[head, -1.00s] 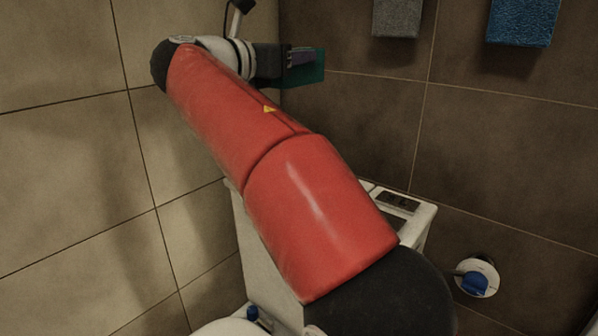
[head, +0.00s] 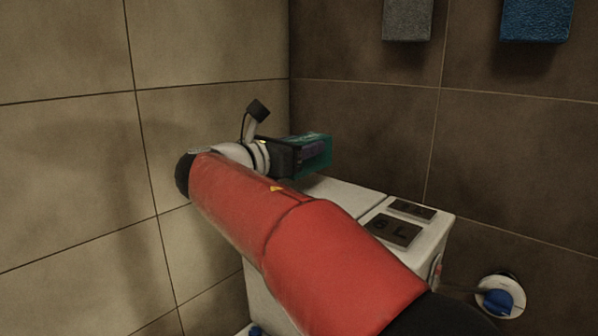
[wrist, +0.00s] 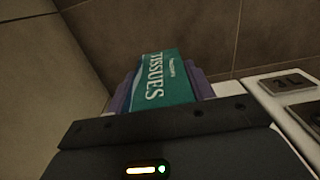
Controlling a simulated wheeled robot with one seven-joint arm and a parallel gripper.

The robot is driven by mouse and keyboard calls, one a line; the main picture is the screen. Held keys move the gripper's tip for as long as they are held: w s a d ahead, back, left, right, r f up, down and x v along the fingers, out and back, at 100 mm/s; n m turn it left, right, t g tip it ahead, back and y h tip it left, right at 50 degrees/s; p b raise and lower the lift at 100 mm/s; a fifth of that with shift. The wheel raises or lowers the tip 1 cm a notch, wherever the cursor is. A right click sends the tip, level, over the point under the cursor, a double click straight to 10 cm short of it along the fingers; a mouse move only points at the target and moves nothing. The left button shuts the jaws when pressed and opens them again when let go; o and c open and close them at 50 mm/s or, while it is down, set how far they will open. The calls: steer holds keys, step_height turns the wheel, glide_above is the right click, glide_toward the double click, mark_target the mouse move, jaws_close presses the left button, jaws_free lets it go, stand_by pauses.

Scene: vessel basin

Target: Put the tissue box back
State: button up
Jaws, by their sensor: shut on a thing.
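The teal tissue box (head: 322,150) is held in my gripper (head: 309,154) near the wall corner. In the head view it is above the back part of the white cistern (head: 340,192); I cannot tell whether they touch. In the wrist view the tissue box (wrist: 163,80) shows its white "TISSUES" lettering, with my gripper's (wrist: 160,91) purple fingers shut on its two sides. The box's far end and underside are hidden.
Two dark flush plates (head: 393,229) marked with litre figures sit on the right part of the cistern top. A blue-handled valve (head: 499,299) is on the wall at lower right. Grey (head: 408,20) and blue (head: 537,20) towels hang above. Tiled walls close the left and back.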

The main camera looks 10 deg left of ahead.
steer(key=shift+f+b, duration=0.5)
steer(key=shift+f, duration=1.45)
steer(key=shift+f, duration=0.1)
steer(key=o, duration=1.1)
steer(key=shift+c, duration=0.2)
steer(key=p+v, duration=0.1)
steer(key=v, duration=1.1)
